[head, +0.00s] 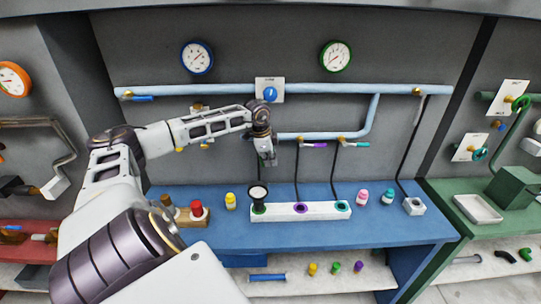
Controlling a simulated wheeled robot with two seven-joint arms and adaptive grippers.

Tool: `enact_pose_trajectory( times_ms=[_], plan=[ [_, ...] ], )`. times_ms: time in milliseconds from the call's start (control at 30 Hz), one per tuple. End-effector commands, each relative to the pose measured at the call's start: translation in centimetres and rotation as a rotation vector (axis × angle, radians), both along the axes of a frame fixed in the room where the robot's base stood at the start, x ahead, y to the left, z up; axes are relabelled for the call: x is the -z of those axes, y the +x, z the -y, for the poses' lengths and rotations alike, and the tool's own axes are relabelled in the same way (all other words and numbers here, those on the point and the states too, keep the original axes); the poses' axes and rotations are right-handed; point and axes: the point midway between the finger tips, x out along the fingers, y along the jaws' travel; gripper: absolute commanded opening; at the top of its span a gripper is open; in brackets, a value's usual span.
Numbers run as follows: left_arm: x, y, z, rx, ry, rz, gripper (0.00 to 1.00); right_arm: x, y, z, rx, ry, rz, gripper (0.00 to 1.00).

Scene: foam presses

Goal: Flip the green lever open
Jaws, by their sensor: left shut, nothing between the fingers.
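I see no plainly green lever. A purple lever (315,145) and a teal lever (356,144) stick out to the right from brass valves on the lower blue pipe. My left gripper (268,159) is in front of the left end of this pipe, pointing down, and hides what is behind it. It is shut and empty, left of the purple lever and above a dark cup with a white top (258,192). Whether it touches anything on the pipe I cannot tell. My right gripper is not in view.
A white block (325,211) with purple and teal rings stands on the blue bench (300,238). Small bottles stand around it, and dark hoses hang above. A blue lever (142,99) and a white lever (421,108) are on the upper pipe (200,90). Gauges hang above.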

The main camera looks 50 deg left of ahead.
Motion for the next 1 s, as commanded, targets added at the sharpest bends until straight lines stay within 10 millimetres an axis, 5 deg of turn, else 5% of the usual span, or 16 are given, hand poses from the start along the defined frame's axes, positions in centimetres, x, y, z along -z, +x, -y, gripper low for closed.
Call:
enact_pose_trajectory(
  times_ms=[1000],
  plan=[
    [0.32, -0.21, -0.17, 0.0, 0.04, -0.048, 0.0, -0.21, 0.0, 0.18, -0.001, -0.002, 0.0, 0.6]
  ],
)
